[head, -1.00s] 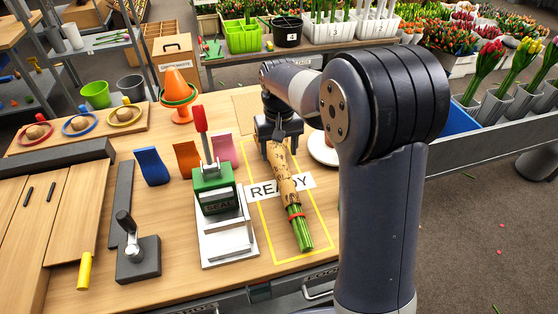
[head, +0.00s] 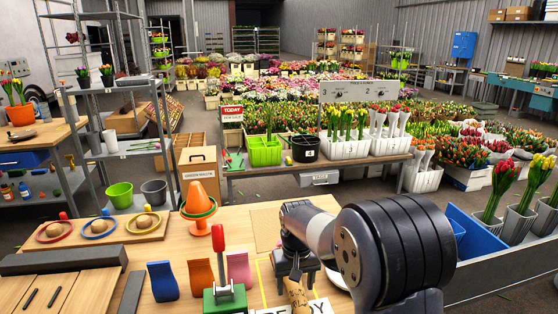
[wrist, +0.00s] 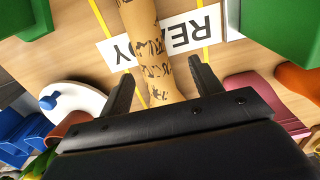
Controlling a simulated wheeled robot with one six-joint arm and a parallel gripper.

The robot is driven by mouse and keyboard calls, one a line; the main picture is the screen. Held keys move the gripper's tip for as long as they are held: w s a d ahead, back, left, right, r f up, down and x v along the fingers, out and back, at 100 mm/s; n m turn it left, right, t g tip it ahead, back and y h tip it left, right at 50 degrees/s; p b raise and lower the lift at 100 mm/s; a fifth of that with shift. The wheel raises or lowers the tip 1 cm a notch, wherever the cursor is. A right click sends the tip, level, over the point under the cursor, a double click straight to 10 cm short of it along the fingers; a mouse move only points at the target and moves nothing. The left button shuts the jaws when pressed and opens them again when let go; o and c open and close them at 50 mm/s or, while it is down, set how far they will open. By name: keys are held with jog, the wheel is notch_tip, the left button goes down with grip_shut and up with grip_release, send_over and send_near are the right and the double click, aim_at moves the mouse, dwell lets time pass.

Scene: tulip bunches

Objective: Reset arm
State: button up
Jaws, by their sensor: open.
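My gripper (wrist: 158,85) is open in the wrist view, with one dark finger on each side of a bunch wrapped in printed brown paper (wrist: 148,40). The bunch lies on the table by a white READY sign (wrist: 115,52) and yellow marking lines. In the head view my gripper (head: 295,277) is low over the far end of the wrapped bunch (head: 297,294); the rest of the bunch is cut off by the bottom edge.
A green stamp-like tool with a red handle (head: 218,238) stands left of the bunch. Behind, a bench holds a green crate (head: 264,152) and a black bucket (head: 305,149).

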aim_at(295, 298)
notch_tip(295, 298, down, 6)
jog(key=shift+r, duration=0.2)
jog(key=shift+r+p, duration=0.35)
jog(key=shift+p, duration=0.15)
jog(key=shift+r+p, duration=1.1)
jog(key=shift+r, duration=0.5)
jog(key=shift+f, duration=0.1)
